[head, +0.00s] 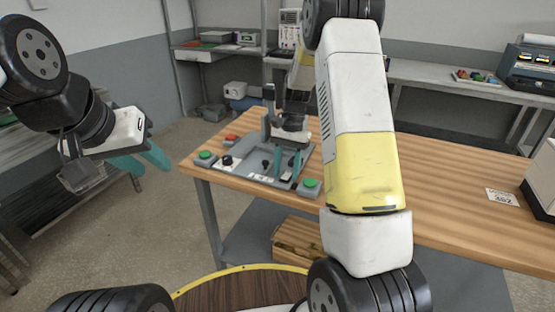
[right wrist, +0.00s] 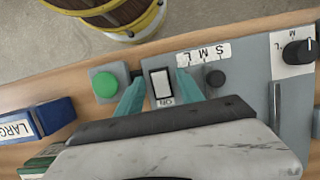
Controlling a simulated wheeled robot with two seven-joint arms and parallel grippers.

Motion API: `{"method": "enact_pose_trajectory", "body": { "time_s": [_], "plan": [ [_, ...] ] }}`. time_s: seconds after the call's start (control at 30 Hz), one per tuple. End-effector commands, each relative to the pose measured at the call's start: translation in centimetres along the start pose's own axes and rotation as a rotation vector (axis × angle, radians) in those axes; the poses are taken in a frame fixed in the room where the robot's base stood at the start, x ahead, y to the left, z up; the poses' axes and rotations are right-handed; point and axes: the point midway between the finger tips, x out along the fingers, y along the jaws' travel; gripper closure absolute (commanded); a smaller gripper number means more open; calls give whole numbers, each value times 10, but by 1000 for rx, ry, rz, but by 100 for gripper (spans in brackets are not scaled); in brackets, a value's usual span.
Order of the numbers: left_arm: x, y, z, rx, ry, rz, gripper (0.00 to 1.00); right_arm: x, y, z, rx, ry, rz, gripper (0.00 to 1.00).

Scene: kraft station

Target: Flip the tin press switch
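The tin press (head: 268,120) stands on the wooden table, with its grey control panel (head: 228,174) in front. In the right wrist view, a rocker switch (right wrist: 160,88) with a white face and an ON label sits on the panel, between a green button (right wrist: 104,84) and a black knob (right wrist: 215,78). My right gripper (right wrist: 160,97) is open, its teal fingers on either side of the switch; contact cannot be told. The right gripper also shows over the panel in the head view (head: 287,163). My left gripper (head: 140,160) is open and empty, away from the table at left.
Green buttons (head: 206,155) (head: 310,184) flank the panel, and a red button (head: 231,138) sits behind. A blue LARGE box (right wrist: 52,116) lies near the gripper. A wooden crate (head: 297,240) is below the table. The tabletop to the right is mostly clear.

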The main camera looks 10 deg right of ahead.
Motion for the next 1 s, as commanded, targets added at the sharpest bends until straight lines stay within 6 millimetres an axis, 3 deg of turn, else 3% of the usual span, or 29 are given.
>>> {"method": "enact_pose_trajectory", "body": {
  "time_s": [0.3,0.7,1.0],
  "plan": [
    [0,0,0,0,0,0,64,-4,0,0,0,2,0,56],
    [0,0,0,0,0,0,64,-64,0,-1,0,2,-1,56],
    [0,0,0,0,0,0,64,-78,0,0,0,1,0,56]
  ]
}}
